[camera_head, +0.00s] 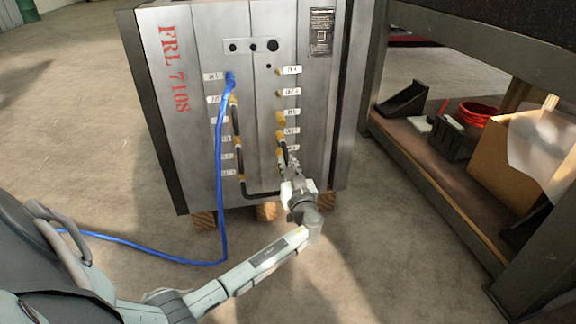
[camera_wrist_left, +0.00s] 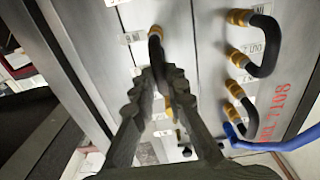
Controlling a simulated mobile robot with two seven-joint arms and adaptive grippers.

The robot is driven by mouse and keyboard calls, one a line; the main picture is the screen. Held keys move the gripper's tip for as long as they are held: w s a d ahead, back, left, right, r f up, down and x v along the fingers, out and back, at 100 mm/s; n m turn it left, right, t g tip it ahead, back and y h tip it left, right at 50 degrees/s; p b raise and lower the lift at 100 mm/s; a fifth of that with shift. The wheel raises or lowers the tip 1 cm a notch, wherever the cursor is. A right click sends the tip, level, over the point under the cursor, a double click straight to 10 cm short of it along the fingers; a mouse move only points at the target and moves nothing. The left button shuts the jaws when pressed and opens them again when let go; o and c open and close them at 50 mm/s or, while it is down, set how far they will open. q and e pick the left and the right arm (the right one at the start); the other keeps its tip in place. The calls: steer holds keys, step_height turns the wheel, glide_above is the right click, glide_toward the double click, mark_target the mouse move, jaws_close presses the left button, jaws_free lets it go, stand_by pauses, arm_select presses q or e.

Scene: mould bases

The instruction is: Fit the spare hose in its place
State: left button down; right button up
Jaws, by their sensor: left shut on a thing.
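The upright steel mould base (camera_head: 185,150) carries two columns of brass ports with white labels. My left gripper (camera_head: 292,172) is in front of the lower right column. In the left wrist view its fingers (camera_wrist_left: 163,78) are shut around a short black hose (camera_wrist_left: 155,50). One brass end of that hose lies at the panel above the fingers, and brass shows again just below them. Whether either end is seated is hidden. Other black hoses (camera_wrist_left: 263,55) bridge ports in the other column. My right gripper is not in view.
A blue hose (camera_head: 219,170) runs from the top left port down to the floor. A workbench shelf (camera_head: 432,165) at the right holds a cardboard box (camera_head: 490,150), dark brackets and a red coil (camera_head: 482,112).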

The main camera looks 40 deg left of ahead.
arm_select(q)
steer(key=c, duration=1.1)
jaws_free()
steer(key=shift+o, duration=0.2)
steer(key=v, duration=0.7)
stand_by(0.4)
